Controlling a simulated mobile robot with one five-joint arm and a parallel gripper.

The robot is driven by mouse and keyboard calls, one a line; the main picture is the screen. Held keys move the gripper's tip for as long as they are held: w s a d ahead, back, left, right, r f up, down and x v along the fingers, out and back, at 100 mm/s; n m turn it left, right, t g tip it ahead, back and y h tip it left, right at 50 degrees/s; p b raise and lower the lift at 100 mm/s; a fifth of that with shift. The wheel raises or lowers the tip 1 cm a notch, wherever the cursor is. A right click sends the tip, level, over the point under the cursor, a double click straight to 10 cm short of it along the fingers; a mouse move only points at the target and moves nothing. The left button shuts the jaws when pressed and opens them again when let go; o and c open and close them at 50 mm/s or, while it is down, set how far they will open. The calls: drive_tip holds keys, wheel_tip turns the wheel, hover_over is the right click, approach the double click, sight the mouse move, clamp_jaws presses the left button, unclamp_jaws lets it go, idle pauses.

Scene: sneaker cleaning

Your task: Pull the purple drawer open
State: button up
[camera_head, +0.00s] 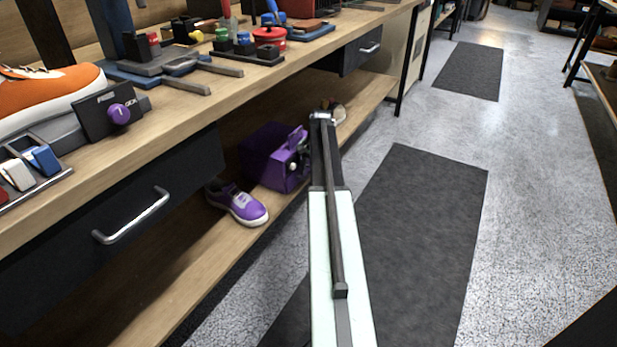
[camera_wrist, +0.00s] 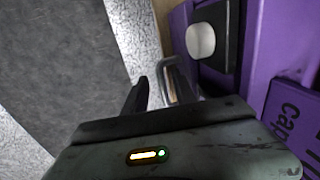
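The purple drawer unit (camera_head: 268,152) sits on the wooden lower shelf under the workbench. It has a white round knob (camera_wrist: 201,40) on a black plate, and this side fills the right of the wrist view. A metal loop handle (camera_wrist: 177,78) stands out left of the purple face. My gripper (camera_wrist: 168,92) is beside the unit; its dark left finger is apart from the handle, and the handle lies across the gap of the open fingers. The right finger is hard to make out. The head view does not show the fingertips clearly.
A purple sneaker (camera_head: 238,204) lies on the lower shelf (camera_head: 215,248) left of the unit. A dark bench drawer with a metal handle (camera_head: 132,215) is at the left. A dark mat (camera_head: 425,220) covers the clear floor to the right. The workbench top (camera_head: 165,130) overhangs the shelf.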

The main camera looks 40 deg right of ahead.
clamp_jaws()
idle(1.2)
